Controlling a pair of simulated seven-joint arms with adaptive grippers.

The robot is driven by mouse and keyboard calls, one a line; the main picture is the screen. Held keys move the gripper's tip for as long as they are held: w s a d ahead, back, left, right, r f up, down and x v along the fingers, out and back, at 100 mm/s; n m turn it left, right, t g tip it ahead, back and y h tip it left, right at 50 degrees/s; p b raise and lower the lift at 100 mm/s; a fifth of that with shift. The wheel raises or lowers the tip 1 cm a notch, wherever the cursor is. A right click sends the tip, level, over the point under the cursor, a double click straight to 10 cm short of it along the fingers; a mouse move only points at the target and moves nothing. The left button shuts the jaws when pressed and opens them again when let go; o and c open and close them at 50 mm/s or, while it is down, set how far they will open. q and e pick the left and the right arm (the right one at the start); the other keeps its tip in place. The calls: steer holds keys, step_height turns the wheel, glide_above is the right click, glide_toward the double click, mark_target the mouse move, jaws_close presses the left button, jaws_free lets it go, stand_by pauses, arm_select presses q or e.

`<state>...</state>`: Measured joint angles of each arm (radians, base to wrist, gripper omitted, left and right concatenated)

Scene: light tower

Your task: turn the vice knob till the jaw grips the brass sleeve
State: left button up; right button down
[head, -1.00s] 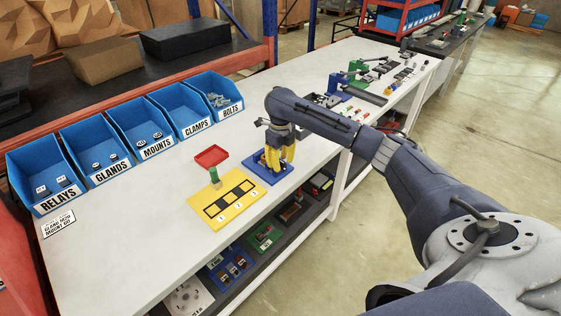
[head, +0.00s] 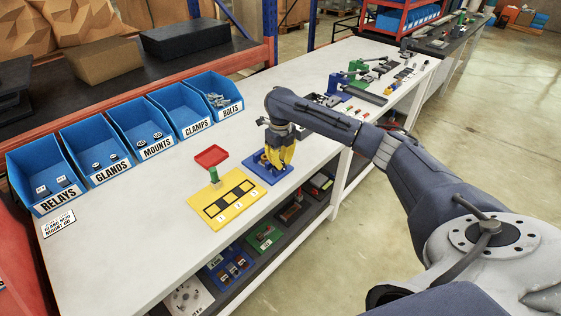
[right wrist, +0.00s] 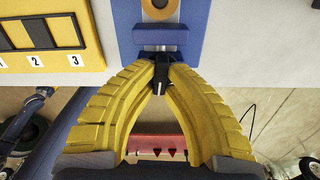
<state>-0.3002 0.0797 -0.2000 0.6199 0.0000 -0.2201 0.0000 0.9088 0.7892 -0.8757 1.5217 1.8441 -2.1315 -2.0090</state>
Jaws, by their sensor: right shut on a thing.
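The vice is a blue fixture (head: 262,176) near the table's front edge, right of the yellow numbered board. In the right wrist view its blue base (right wrist: 195,45) shows from above, with the brass sleeve (right wrist: 159,7) as a ring at the top edge and a blue jaw block (right wrist: 161,36) just below it. The black knob (right wrist: 160,75) with a white mark sits below the jaw. My right gripper (head: 281,163) has yellow fingers, pointing down at the vice. In the right wrist view its fingertips (right wrist: 160,68) are shut on the knob. My left gripper is not in view.
A yellow board (head: 234,198) with numbered dark slots and a green peg (head: 214,175) stands left of the vice. A red tray (head: 211,156) lies behind. Blue labelled bins (head: 148,128) line the back.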

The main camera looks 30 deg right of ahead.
steer(key=m, duration=0.8)
steer(key=shift+a, duration=0.1)
steer(key=m, duration=0.7)
steer(key=shift+w+a, duration=0.1)
steer(key=shift+w, duration=0.05)
steer(key=m, duration=0.4)
steer(key=shift+w, duration=0.1)
steer(key=m, duration=0.3)
steer(key=shift+m, duration=0.3)
steer(key=m, duration=0.6)
steer(key=shift+w, duration=0.15)
steer(key=shift+m, duration=0.4)
